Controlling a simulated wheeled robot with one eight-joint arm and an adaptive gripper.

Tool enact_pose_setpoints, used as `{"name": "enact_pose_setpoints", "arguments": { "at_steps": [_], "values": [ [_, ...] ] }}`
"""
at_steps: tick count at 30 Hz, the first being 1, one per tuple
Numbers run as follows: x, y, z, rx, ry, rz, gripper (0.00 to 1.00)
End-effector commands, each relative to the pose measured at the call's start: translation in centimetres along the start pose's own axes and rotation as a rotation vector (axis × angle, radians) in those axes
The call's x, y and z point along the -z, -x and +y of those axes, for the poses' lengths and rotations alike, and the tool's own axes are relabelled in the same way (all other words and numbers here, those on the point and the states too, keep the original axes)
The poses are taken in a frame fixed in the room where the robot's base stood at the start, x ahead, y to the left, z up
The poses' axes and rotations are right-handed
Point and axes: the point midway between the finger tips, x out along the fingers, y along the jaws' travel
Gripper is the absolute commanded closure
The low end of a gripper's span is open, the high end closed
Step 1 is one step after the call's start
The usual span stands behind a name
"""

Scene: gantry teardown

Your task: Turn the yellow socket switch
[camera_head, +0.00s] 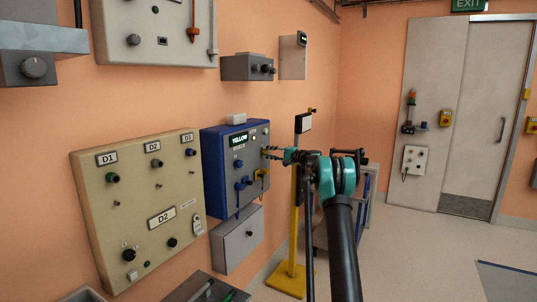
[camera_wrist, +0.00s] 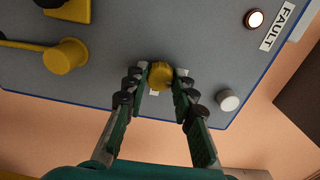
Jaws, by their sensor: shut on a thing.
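The blue box (camera_head: 213,170) with a grey face and a lit "YELLOW" sign hangs on the orange wall. In the wrist view, a yellow knob (camera_wrist: 160,73), which looks like the yellow socket switch, sits on the grey face. My gripper (camera_head: 267,153) reaches the box from the right. In the wrist view its two dark fingertips are closed on either side of the knob. In the head view the knob is hidden by the fingers. A yellow socket part with an arm (camera_wrist: 66,56) is left of the knob in the wrist view.
A lit lamp (camera_wrist: 255,19) by a "FAULT" label and a white button (camera_wrist: 228,100) are on the same face. A yellow stand (camera_head: 292,277) stands close to my arm.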

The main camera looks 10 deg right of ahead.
Motion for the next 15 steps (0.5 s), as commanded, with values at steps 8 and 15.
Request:
{"name": "enact_pose_setpoints", "arguments": {
  "at_steps": [8,15],
  "values": [
    [-0.04,0.07,0.15,-0.003,0.001,-0.002,1.0],
    [-0.02,0.04,0.1,-0.002,0.0,-0.001,0.53]
  ]
}}
